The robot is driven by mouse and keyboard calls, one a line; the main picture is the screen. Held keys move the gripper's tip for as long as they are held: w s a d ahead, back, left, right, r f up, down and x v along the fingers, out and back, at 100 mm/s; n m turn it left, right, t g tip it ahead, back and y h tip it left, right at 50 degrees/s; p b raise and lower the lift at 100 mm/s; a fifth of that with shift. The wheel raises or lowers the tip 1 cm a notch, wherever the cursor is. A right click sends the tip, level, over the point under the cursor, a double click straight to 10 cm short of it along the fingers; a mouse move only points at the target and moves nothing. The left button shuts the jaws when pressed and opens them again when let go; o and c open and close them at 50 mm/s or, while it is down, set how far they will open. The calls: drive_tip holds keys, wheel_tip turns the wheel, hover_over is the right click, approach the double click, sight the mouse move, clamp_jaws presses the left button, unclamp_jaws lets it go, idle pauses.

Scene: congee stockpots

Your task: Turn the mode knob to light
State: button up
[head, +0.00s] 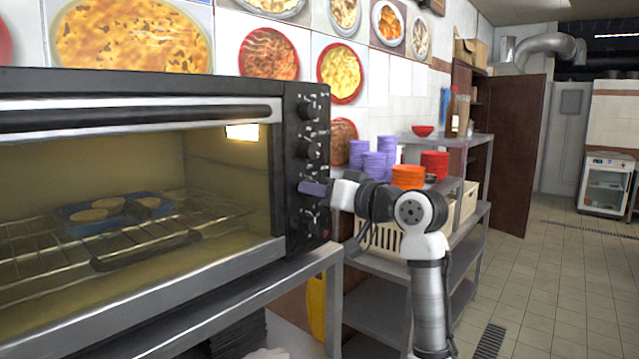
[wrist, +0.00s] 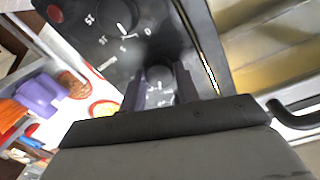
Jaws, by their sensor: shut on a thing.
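The toaster oven (head: 292,200) has a black panel with a column of knobs right of its glass door. My gripper (head: 314,188) reaches this panel from the right, below the two upper knobs. In the wrist view my gripper (wrist: 159,88) is shut on a dark round knob (wrist: 159,74), one finger on each side. The marks around this knob are too small to read, and its pointer is not clear. A neighbouring knob (wrist: 118,14) with a number scale shows above it in the wrist view. The oven interior glows yellow, with a bright rectangular patch (head: 241,132) on its back right.
The door handle (head: 130,118) runs along the top of the closed oven door. A tray (head: 115,212) with round food lies on the rack inside. Purple, orange and red bowls (head: 408,177) stand on a shelf behind my arm. Open floor (head: 560,290) lies to the right.

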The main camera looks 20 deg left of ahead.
drive_tip(key=shift+r+m+p, duration=0.1)
drive_tip(key=shift+m+p, duration=0.8)
drive_tip(key=shift+m, duration=0.7)
drive_tip(key=o, duration=1)
drive_tip(key=shift+c, duration=0.2)
drive_tip(key=shift+d, duration=0.1)
drive_tip(key=b+v, duration=0.4)
drive_tip(key=v, duration=0.9)
drive_tip(key=shift+d, duration=0.35)
drive_tip(key=shift+s, duration=0.1)
